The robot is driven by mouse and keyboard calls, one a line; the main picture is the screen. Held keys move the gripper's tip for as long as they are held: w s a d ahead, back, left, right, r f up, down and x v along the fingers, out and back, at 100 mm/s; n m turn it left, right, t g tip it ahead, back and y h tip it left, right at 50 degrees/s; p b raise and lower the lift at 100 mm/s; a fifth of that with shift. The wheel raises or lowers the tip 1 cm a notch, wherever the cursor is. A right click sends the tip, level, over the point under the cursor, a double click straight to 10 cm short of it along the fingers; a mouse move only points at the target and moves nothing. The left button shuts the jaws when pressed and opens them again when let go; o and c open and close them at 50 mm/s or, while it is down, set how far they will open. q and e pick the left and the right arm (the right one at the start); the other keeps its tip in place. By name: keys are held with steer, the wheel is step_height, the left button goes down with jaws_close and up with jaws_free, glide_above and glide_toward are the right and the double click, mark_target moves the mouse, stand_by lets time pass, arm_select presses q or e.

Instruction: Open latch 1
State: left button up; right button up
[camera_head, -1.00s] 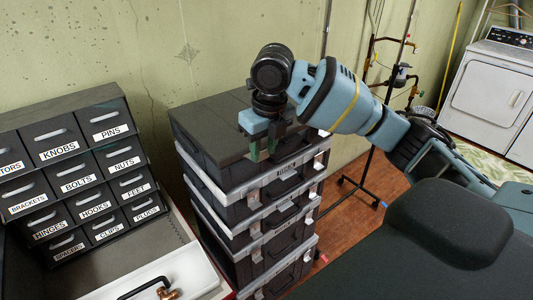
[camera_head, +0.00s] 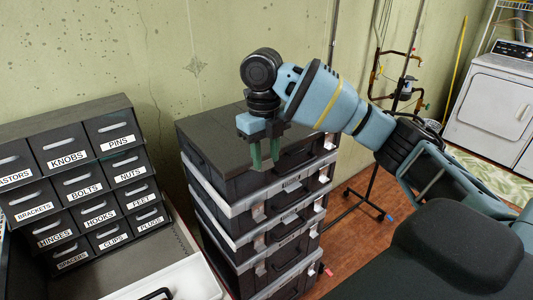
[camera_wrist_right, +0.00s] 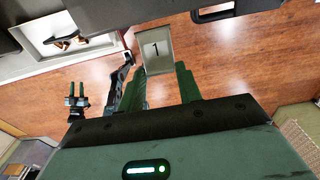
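A stack of dark cases (camera_head: 215,165) with light grey rims stands against the wall in the head view. Latch 1 (camera_wrist_right: 155,50) shows in the right wrist view as a pale metal plate marked "1", just beyond my fingertips. My right gripper (camera_head: 265,155) hangs fingers-down at the front of the top case. Its two green fingers are apart and empty in the right wrist view (camera_wrist_right: 160,80), with the plate roughly between and past them. I cannot tell whether they touch it. A small dark two-pronged shape at the wrist view's left may be my left gripper (camera_wrist_right: 77,98); its opening is unclear.
A labelled drawer cabinet (camera_head: 85,185) stands left of the stack, with an open white drawer (camera_head: 190,275) in front. A wheeled pipe stand (camera_head: 370,190) is to the right, a white washer (camera_head: 495,115) beyond.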

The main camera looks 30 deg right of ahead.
steer(key=o, duration=0.4)
steer(key=shift+w+f, duration=0.1)
steer(key=shift+c, duration=0.2)
step_height(320, 180, up, 8)
steer(key=shift+w, duration=0.2)
